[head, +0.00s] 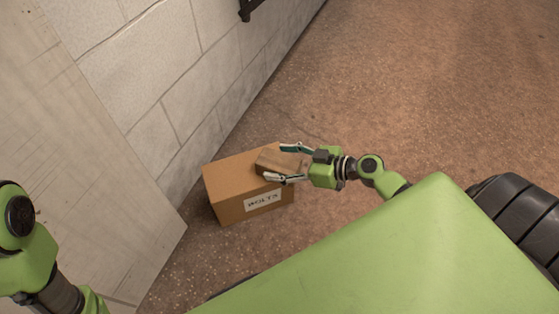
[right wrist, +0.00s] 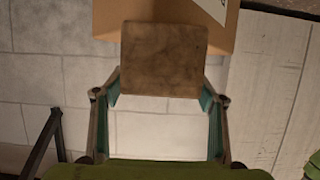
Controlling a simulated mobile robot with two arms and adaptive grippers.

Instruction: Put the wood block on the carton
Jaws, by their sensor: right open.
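A brown wood block (head: 277,161) rests on top of the cardboard carton (head: 229,182), which has a "BOLTS" label on its side. My right gripper (head: 276,163) is open, with one finger on each side of the block. In the right wrist view, the wood block (right wrist: 163,58) lies just past the open fingertips (right wrist: 160,98), with the carton (right wrist: 106,18) behind it. Gaps between fingers and block are too small to judge. My left arm shows at the left edge of the head view, but its gripper is out of the picture.
The carton stands on the brown floor (head: 400,85) close to a pale block wall (head: 140,75). A light panel (head: 70,170) stands at the left. Open floor lies beyond and to the right of the carton.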

